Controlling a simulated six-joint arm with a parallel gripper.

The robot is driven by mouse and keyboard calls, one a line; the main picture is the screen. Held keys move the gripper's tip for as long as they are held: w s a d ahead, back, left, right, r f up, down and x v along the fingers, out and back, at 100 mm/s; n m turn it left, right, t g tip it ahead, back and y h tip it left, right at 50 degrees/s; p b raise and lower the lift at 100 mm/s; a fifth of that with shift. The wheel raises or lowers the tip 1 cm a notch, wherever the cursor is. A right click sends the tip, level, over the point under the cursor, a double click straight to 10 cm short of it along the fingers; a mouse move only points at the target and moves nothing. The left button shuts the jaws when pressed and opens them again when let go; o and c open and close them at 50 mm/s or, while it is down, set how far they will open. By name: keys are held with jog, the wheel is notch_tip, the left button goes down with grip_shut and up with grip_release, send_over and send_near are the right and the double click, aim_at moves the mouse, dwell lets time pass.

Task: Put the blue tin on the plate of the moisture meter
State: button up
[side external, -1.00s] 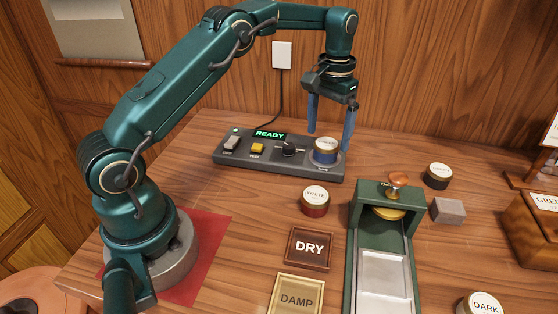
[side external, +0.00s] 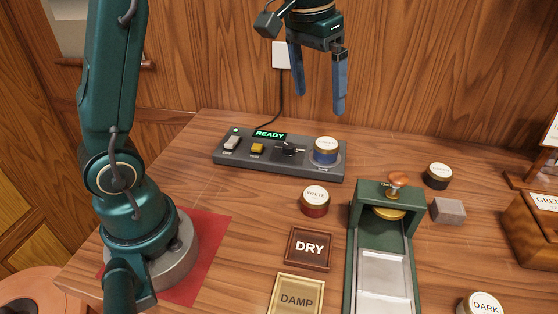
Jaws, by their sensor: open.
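The blue tin (side external: 326,151) has a pale labelled lid with a gold rim. It stands upright on the round plate at the right end of the moisture meter (side external: 232,158). The meter is a low grey console with a lit READY display (side external: 270,134), a white switch, a yellow button and a black knob. My gripper (side external: 318,103) is open and empty, with its two blue fingers in the air above the meter, clear of the tin. The tin covers most of the plate.
A red tin (side external: 314,201) stands in front of the meter. A green press (side external: 387,205), a dark tin (side external: 438,176) and a grey block (side external: 447,211) are to the right. DRY (side external: 308,248) and DAMP (side external: 297,295) plaques lie in front. A DARK tin (side external: 480,303) is at lower right.

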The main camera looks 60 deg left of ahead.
jog(key=s+d+f+t, duration=0.1)
jog(key=s+f, duration=0.1)
jog(key=s, duration=0.6)
jog(key=s+d+f+m+t, duration=0.1)
jog(key=s+d+f+t, duration=0.1)
jog(key=s, duration=0.6)
jog(key=shift+d, duration=0.2)
